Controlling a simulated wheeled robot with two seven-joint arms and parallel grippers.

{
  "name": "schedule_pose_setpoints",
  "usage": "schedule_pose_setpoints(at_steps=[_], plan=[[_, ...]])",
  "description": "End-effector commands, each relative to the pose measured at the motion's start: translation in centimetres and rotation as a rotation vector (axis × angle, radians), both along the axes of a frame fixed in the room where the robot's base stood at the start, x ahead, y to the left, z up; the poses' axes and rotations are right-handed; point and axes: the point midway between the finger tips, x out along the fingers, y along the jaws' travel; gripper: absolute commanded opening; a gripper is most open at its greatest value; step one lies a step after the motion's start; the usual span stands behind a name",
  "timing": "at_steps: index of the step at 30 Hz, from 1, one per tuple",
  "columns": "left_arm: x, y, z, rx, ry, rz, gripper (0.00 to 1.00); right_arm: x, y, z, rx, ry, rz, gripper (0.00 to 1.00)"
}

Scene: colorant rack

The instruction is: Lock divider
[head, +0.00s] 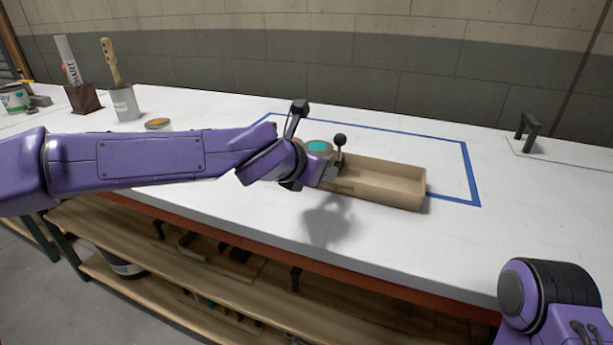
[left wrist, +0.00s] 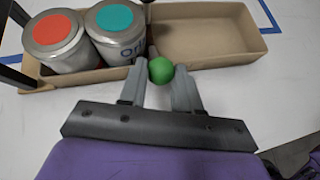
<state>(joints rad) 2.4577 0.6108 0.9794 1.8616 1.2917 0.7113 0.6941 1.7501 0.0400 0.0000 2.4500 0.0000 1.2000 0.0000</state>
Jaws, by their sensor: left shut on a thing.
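The colorant rack is an open tan tray (head: 385,182) on the white bench; it also shows in the left wrist view (left wrist: 210,33). A can with a teal lid (left wrist: 115,17) and a can with an orange-red lid (left wrist: 54,29) stand in its left part. The right part is empty. My left gripper (left wrist: 158,84) is shut on a green ball knob (left wrist: 160,70) at the tray's near side, by the teal-lidded can. A dark ball-topped lever (head: 340,140) stands at the tray in the head view. The divider is mostly hidden. My right gripper is out of view.
A black handle (head: 298,110) rises at the tray's left end. Blue tape (head: 468,170) outlines an area around the tray. A paint-brush can (head: 123,103) and a dark holder (head: 83,98) stand at the back left. A dark bracket (head: 529,128) stands at the right.

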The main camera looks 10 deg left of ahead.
Motion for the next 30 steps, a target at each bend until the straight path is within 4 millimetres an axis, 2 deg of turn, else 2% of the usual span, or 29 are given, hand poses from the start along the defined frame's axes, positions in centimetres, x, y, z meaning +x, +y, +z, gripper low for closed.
schedule_pose_setpoints(at_steps=[11, 12, 13, 14, 23, 26, 30], plan=[[0.0, 0.0, 0.2, -0.002, -0.007, 0.000, 0.00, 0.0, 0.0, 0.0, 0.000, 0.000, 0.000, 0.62], [0.0, 0.0, 0.2, -0.002, -0.007, 0.000, 0.45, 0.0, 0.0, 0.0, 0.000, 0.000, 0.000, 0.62], [0.0, 0.0, 0.2, -0.002, -0.006, 0.000, 0.55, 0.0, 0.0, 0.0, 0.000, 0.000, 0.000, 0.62], [0.0, 0.0, 0.2, -0.002, -0.006, 0.000, 0.58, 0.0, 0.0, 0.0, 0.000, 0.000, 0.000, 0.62], [-0.2, 0.2, 0.3, -0.001, -0.005, 0.000, 0.58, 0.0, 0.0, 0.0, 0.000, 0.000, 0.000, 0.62], [-1.1, 0.7, 1.1, -0.003, -0.007, 0.001, 0.58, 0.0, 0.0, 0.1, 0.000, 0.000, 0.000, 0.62], [-3.7, 2.0, 3.1, -0.005, -0.008, 0.001, 0.58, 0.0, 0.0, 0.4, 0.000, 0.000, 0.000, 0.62]])
